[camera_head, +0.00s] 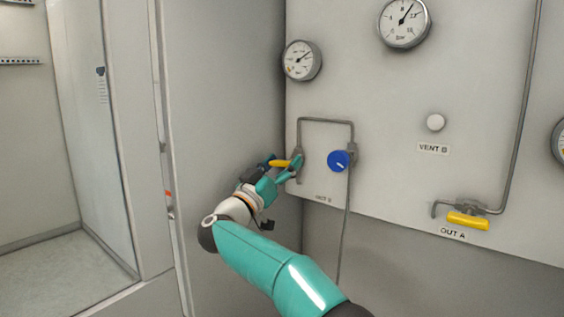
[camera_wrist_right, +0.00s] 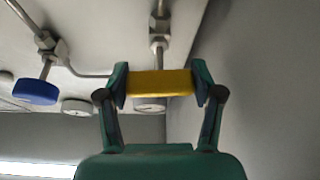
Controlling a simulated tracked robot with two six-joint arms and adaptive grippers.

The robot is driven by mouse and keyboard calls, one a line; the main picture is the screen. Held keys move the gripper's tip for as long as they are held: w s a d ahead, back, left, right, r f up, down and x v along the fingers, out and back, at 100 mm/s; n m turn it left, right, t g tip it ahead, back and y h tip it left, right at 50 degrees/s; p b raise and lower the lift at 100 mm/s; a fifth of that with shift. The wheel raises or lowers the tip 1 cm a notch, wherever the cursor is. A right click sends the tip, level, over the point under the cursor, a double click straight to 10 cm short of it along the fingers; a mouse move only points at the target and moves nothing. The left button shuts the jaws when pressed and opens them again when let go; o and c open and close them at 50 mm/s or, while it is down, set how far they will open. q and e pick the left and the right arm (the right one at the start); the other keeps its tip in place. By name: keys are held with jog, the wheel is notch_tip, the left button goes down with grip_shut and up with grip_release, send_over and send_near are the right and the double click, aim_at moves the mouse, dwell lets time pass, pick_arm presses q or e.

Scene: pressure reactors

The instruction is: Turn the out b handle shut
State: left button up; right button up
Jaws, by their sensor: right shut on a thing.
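The yellow out b handle (camera_head: 279,163) is at the left edge of the grey panel, on a small valve (camera_head: 299,160) at the end of a bent pipe. My right gripper (camera_head: 288,168) is at the handle, with its teal fingers around it. In the right wrist view the yellow handle (camera_wrist_right: 159,83) lies crosswise between the two fingertips (camera_wrist_right: 160,80), which touch its ends. The valve fitting behind it partly shows in that view. The handle's exact angle is hard to tell in the head view. My left gripper is in neither view.
A blue knob (camera_head: 339,161) is just right of the handle, on the same pipework. A yellow out A handle (camera_head: 468,220), a white vent B knob (camera_head: 435,122) and gauges (camera_head: 301,60) are on the panel. A grey cabinet wall (camera_head: 222,100) is close on the left.

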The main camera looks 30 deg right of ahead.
jog(key=shift+w+f+m+g, duration=0.1)
jog(key=shift+f+m+g, duration=0.2)
jog(key=shift+m, duration=0.5)
jog(key=o, duration=1.2)
jog(key=shift+c, duration=0.2)
jog(key=shift+r+m, duration=0.15)
jog(key=shift+m, duration=0.15)
jog(key=shift+a, duration=0.1)
jog(key=v, duration=1.2)
jog(key=shift+w, duration=0.1)
